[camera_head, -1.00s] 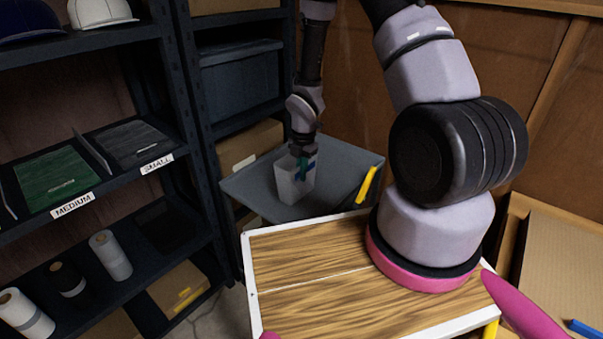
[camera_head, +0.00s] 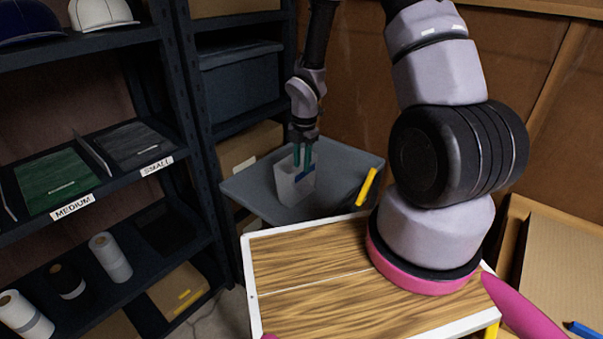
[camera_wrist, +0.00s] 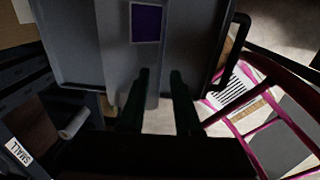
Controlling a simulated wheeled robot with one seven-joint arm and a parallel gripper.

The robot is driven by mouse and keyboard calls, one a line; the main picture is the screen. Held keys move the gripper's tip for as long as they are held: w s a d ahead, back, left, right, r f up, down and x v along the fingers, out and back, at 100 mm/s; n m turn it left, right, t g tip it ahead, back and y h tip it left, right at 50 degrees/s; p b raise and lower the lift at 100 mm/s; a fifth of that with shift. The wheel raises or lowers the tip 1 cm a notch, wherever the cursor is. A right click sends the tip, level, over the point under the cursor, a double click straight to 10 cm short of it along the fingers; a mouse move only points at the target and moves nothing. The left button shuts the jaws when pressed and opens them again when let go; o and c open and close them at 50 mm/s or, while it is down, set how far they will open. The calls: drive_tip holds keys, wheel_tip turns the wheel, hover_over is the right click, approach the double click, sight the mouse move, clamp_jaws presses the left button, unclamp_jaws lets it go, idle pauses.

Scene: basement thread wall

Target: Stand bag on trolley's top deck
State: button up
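The head view does not show clearly whether a finger touches the bag.
A dark shelf unit (camera_head: 190,120) with bins and rolls stands left of the trolley. A wooden-topped surface with a white rim (camera_head: 300,285) is in front. A brown panel wall stands behind.

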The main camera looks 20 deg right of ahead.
drive_tip(key=s+d+r+m+t, duration=0.25)
drive_tip(key=r+m, duration=0.55)
drive_tip(key=r, duration=0.7)
drive_tip(key=s+d+r+m+t, duration=0.1)
drive_tip(key=s+d+r+m, duration=0.2)
drive_tip(key=r+m, duration=0.75)
drive_tip(key=s+r+m+t+y, duration=0.1)
drive_tip(key=s+r+m+t, duration=0.2)
drive_tip(key=s+r+m, duration=0.8)
wheel_tip(320, 180, up, 5)
drive_tip(key=shift+s+a+r+y, duration=0.1)
drive_tip(key=shift+s+a+y, duration=0.25)
drive_tip(key=shift+s, duration=0.9)
